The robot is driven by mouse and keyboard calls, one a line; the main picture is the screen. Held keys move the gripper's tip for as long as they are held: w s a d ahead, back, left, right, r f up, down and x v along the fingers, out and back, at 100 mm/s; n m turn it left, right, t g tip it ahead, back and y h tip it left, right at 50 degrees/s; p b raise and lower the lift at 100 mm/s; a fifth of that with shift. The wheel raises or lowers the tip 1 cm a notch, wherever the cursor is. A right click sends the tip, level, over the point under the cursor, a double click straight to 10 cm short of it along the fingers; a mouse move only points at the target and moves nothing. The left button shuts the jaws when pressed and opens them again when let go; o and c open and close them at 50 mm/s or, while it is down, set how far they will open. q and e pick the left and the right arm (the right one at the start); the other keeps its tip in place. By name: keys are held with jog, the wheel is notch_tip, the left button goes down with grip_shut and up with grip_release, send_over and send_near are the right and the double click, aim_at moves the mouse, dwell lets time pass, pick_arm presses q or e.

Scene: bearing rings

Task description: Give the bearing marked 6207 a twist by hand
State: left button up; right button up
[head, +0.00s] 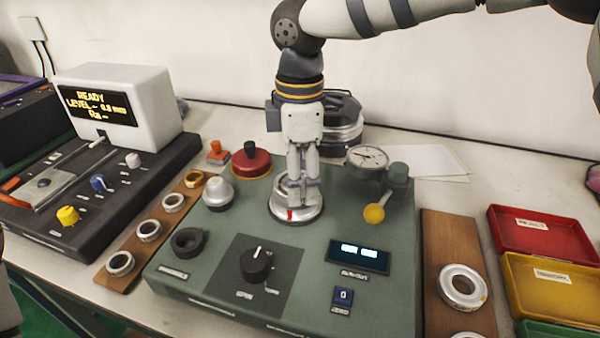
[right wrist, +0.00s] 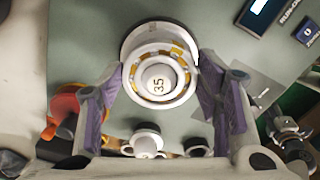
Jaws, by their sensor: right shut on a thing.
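My right gripper (head: 302,192) points down over the round spindle base (head: 296,214) on the green test machine (head: 215,250). In the right wrist view, a bearing (right wrist: 179,53) with a pale ring and orange cage sits around a hub marked 35 (right wrist: 157,82). The gripper's fingers are on either side of this bearing and shut on its outer ring. No 6207 marking is readable on it. In the head view the fingers largely hide the bearing. My left gripper is not in view.
A dial gauge (head: 367,158) and yellow-knobbed lever (head: 374,213) stand right of the gripper. A grey dome (head: 217,193) and red-based knob (head: 251,161) stand left. Wooden boards with rings (head: 462,287) flank the machine. Coloured trays (head: 540,232) lie far right.

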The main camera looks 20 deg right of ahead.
jog(key=shift+w+n, duration=0.15)
jog(key=shift+n, duration=2.35)
jog(key=shift+w+n, duration=0.15)
jog(key=shift+n, duration=2.85)
jog(key=o, duration=1.6)
jog(key=shift+c, duration=0.2)
notch_tip(320, 180, up, 12)
